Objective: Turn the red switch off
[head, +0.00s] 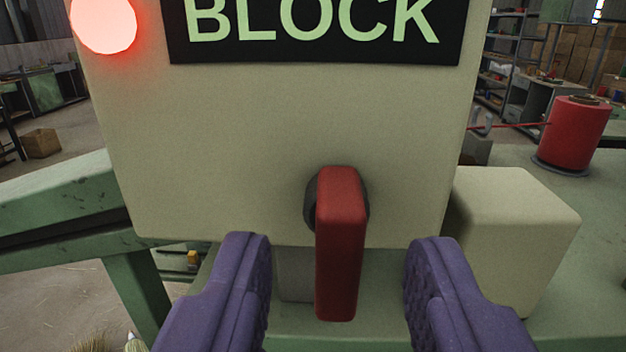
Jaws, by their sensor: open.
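The red switch (340,245) is a red lever on a dark round mount, low on the front of a cream box (230,130). Its handle points down and toward me. My gripper (338,245) is open, with one purple finger on each side of the red switch. Clear gaps show between the handle and both fingers, so neither appears to touch it. A round red lamp (103,24) glows at the box's upper left. A black sign (312,25) reading "BLOCK" is at the top of the box.
The cream box stands at a green bench (540,230). A smaller cream block (515,230) sits close on the right. A red cylinder (573,135) stands behind it, with a thin red line running left from it. Shelves and a cardboard box (41,143) are farther back.

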